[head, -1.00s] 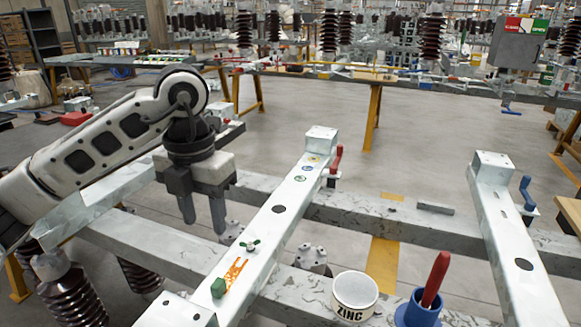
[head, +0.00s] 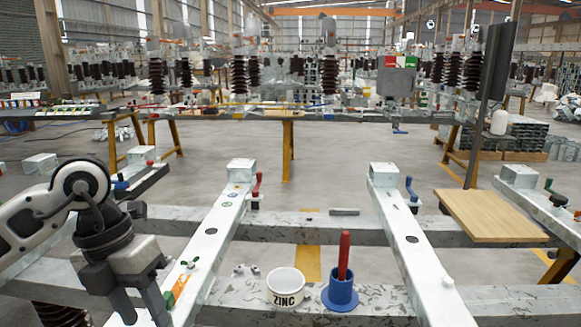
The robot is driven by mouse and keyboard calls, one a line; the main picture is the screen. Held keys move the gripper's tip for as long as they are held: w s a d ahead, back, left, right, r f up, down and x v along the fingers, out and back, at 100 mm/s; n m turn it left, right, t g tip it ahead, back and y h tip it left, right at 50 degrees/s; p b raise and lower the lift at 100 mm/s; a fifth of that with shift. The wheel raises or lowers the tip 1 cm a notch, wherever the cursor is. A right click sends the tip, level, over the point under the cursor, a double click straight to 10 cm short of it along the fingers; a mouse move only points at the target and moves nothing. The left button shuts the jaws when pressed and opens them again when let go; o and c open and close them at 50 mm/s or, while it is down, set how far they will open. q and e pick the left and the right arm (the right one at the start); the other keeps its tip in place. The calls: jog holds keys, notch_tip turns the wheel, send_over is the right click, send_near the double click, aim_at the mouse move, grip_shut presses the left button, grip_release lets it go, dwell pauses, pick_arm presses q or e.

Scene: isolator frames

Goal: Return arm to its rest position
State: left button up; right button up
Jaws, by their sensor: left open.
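My left arm comes in from the left of the head view. Its gripper (head: 140,305) points down with its two fingers apart and nothing seen between them. It hangs over the near left part of the frame, beside the left white beam (head: 207,238). The fingertips are close to the bottom edge of the picture. My right gripper is not in view.
A white ZINC pot (head: 286,288) and a blue holder (head: 341,291) with a red handle stand on the near crossbeam. A green and orange piece (head: 177,290) lies on the left beam. A wooden board (head: 490,216) lies at right. Floor shows between the beams.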

pick_arm(q)
jog(key=s+d+m+g+h, duration=0.1)
jog(key=s+d+g+h, duration=0.15)
jog(key=d+h, duration=0.4)
jog(key=s+d+m+g+h, duration=0.1)
jog(key=s+d+h, duration=0.25)
jog(key=d, duration=0.55)
jog(key=d+r+n+t+h+p, duration=0.2)
jog(key=d+r+n+t+h, duration=0.2)
jog(key=r+n+t+h, duration=0.45)
jog(key=w+a+f+n+t+y+p, duration=0.1)
jog(key=w+a+f+n+t+y, duration=0.25)
jog(key=f+n+t+y, duration=0.55)
jog(key=w+a+f+n+t+y, duration=0.25)
jog(key=a+n+t, duration=0.25)
jog(key=n, duration=0.9)
jog(key=s+a+f+n+g+y, duration=0.2)
jog(key=s+f, duration=0.3)
jog(key=f, duration=0.4)
jog(key=s+a+f+n+g+y, duration=0.2)
jog(key=s+f+n+g+y, duration=0.2)
jog(key=f, duration=0.5)
jog(key=shift+s+n+g+p, duration=0.35)
jog(key=shift+s+g, duration=0.45)
jog(key=shift+s, duration=0.25)
